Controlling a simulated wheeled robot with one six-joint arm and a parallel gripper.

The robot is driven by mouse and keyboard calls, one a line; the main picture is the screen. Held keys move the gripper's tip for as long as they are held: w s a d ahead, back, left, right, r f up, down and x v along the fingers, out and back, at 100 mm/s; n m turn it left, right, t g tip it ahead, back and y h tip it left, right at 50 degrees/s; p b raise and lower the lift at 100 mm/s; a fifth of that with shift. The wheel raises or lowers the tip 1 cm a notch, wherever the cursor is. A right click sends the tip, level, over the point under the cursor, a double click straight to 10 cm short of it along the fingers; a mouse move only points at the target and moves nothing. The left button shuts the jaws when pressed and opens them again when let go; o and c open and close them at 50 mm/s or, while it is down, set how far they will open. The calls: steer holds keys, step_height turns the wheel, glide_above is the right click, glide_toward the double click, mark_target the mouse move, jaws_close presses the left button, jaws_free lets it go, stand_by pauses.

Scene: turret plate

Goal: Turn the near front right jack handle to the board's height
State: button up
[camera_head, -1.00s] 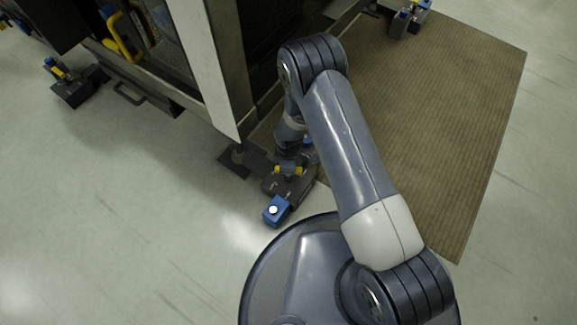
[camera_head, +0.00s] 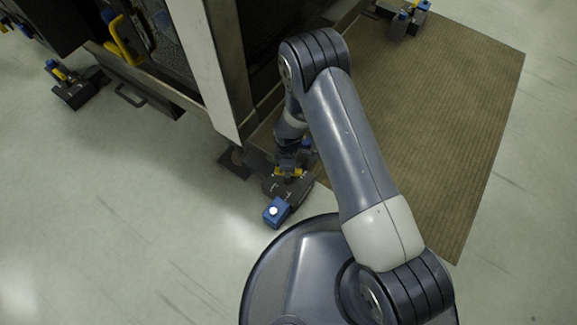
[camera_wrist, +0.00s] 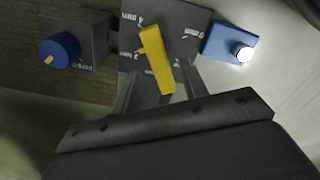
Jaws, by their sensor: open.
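The near front right jack (camera_head: 277,187) is a dark block at the corner of the machine. The handle slants slightly, from upper left to lower right. My gripper (camera_wrist: 160,80) is open, with one finger on each side of the handle's lower part; contact cannot be told. In the head view my gripper (camera_head: 290,167) is over the jack and hides much of the handle.
A blue knob with a yellow pointer (camera_wrist: 59,50) is left of the plate. A blue box with a lit white button (camera_wrist: 228,43) is at the right; it also shows in the head view (camera_head: 275,212). The machine's pale post (camera_head: 215,70) stands beside my arm. A brown mat (camera_head: 440,110) lies right.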

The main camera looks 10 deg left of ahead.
step_height(320, 180, up, 8)
steer(key=p, duration=0.2)
steer(key=shift+r+p, duration=0.2)
steer(key=shift+p, duration=0.15)
steer(key=shift+f, duration=0.15)
step_height(320, 180, down, 11)
steer(key=b, duration=0.4)
steer(key=shift+r, duration=0.2)
steer(key=shift+r, duration=0.15)
